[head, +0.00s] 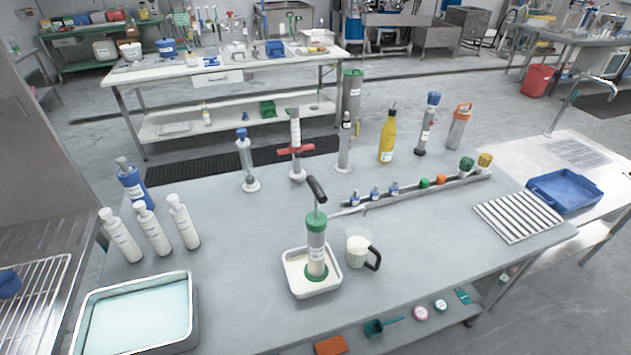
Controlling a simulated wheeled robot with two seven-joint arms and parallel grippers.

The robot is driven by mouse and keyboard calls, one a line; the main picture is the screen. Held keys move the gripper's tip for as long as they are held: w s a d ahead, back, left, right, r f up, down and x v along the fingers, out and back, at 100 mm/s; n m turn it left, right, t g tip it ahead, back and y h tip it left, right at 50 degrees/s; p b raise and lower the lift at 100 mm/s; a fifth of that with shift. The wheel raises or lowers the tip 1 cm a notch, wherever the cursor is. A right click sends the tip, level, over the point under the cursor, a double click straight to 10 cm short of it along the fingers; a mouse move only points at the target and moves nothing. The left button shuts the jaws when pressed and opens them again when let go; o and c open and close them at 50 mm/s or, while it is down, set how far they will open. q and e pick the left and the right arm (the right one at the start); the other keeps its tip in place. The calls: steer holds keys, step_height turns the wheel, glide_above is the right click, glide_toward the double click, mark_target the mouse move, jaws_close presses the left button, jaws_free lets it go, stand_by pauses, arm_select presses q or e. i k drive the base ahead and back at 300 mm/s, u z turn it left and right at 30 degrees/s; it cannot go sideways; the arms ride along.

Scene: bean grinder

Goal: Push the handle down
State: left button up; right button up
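In the head view, a grinder-like device (316,245) with a pale grey cylinder and green bands at top and bottom stands upright in a white tray (299,292) near the front middle of the table. Its black handle (317,189) sits on a thin rod that rises from the green top, so the handle is well above the body and tilted. Neither of my grippers is in view.
A cup with a black handle (357,249) stands just right of the tray. White bottles (153,228) and a basin (136,315) are at left. A rail with coloured knobs (409,188) and several bottles line the back. The grey table (235,245) is clear left of the tray.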

mark_target(321, 197)
steer(key=k, duration=0.5)
steer(key=u, duration=1.7)
steer(key=i, duration=1.1)
steer(key=z, duration=2.2)
